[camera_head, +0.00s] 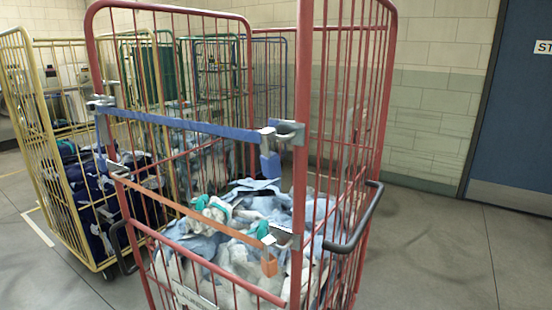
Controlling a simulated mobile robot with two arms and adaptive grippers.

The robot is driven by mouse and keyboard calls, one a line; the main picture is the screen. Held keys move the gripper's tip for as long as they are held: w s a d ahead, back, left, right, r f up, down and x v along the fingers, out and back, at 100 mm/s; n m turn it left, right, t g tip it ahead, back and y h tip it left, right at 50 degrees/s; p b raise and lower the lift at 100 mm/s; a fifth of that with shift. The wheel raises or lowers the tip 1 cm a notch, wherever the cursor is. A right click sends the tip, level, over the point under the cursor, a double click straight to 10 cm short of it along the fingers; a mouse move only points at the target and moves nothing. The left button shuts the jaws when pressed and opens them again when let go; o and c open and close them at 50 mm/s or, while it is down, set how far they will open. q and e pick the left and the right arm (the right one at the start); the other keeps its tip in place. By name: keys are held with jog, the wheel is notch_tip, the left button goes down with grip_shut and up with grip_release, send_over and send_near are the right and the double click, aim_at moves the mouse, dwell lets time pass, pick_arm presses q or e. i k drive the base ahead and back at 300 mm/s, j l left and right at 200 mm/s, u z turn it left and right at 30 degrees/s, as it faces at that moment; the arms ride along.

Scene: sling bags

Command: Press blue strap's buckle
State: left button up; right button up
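A blue strap (185,122) runs across the open front of a red cage trolley (300,60), from a metal fitting (101,101) on the left post to the right post. Its grey metal buckle (267,137) is at the strap's right end, beside a metal bracket (291,133) on the right post. A short blue tail (270,166) hangs below the buckle. The strap spans the gap nearly straight. Whether the buckle is latched cannot be told. Neither of my grippers shows.
An orange strap (200,220) crosses lower, with its own buckle (269,240). Light blue and white laundry (245,205) fills the trolley's bottom. A black handle (357,225) sticks out at right. A yellow cage (42,130) stands left. The floor (440,255) at right is clear.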

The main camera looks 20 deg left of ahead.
aim_at(90, 106)
jog(key=u, duration=1.6)
jog(key=i+j, duration=0.25)
jog(key=i+j+z, duration=0.1)
jog(key=j, duration=0.4)
jog(key=i+j, duration=0.3)
jog(key=i+j+z, duration=0.15)
jog(key=j, duration=0.3)
jog(key=i+j, duration=0.25)
jog(key=j, duration=0.15)
jog(key=i+j+z, duration=0.1)
jog(key=j, duration=0.3)
jog(key=i+j, duration=0.3)
jog(key=j, duration=0.15)
jog(key=i+j+z, duration=0.1)
jog(key=j, duration=0.3)
jog(key=i, duration=0.05)
